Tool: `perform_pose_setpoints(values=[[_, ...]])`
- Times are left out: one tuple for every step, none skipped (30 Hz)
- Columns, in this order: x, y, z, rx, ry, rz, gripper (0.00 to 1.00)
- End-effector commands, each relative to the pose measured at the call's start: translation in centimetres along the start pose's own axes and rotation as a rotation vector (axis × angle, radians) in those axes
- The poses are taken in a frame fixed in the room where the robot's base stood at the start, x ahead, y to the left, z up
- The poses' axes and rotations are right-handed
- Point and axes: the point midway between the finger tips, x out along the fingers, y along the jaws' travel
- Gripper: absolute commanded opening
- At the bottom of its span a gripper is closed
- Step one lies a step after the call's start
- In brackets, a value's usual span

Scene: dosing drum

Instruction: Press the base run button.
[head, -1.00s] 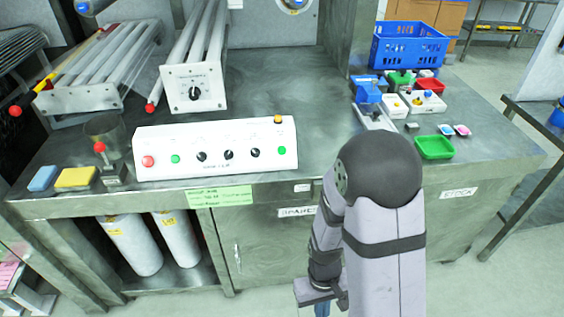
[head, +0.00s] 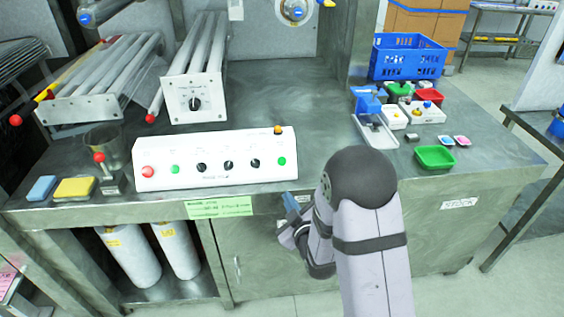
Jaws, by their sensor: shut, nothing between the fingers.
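A white control box (head: 215,160) stands near the bench's front edge. Its face has a red button (head: 147,171) at far left, a green button (head: 175,169) beside it, three black knobs (head: 228,165) and a second green button (head: 282,161) at right. An amber button (head: 277,130) sits on top at the right. The labels are too small to read, so I cannot tell which is the base run button. My gripper (head: 291,203) is shut and empty, near the bench's front edge below the box's right end, apart from the buttons. My arm partly hides it.
Blue (head: 42,188) and yellow (head: 75,187) sponges and a small stand with a red knob (head: 99,157) lie left of the box. Roller units (head: 195,97) stand behind. A blue crate (head: 408,57) and a green tray (head: 435,157) are at right. Bench space right of the box is clear.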

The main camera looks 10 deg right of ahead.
Motion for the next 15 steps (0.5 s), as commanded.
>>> perform_pose_setpoints(values=[[0.0,1.0,-1.4,-0.032,0.056,0.04,0.0],[-0.1,1.6,-2.3,-0.054,0.089,0.066,0.0],[-0.3,2.3,-3.4,-0.081,0.13,0.099,0.0],[-0.5,2.9,-4.1,-0.1,0.159,0.123,0.0],[-0.7,3.4,-4.8,-0.12,0.184,0.146,0.0],[-0.9,4.0,-5.7,-0.145,0.216,0.176,0.0],[-1.2,4.4,-6.2,-0.161,0.237,0.197,0.0],[-1.4,4.7,-6.8,-0.179,0.256,0.217,0.0],[-1.7,5.2,-7.4,-0.2,0.278,0.241,0.0],[-1.9,5.5,-7.8,-0.216,0.291,0.257,0.0],[-2.0,5.7,-8.1,-0.232,0.304,0.273,0.0],[-2.2,6.0,-8.5,-0.252,0.316,0.29,0.0],[-2.4,6.2,-8.7,-0.268,0.321,0.301,0.0],[-2.4,6.2,-8.7,-0.28,0.32,0.303,0.0],[-2.4,6.2,-8.7,-0.294,0.318,0.305,0.0]])
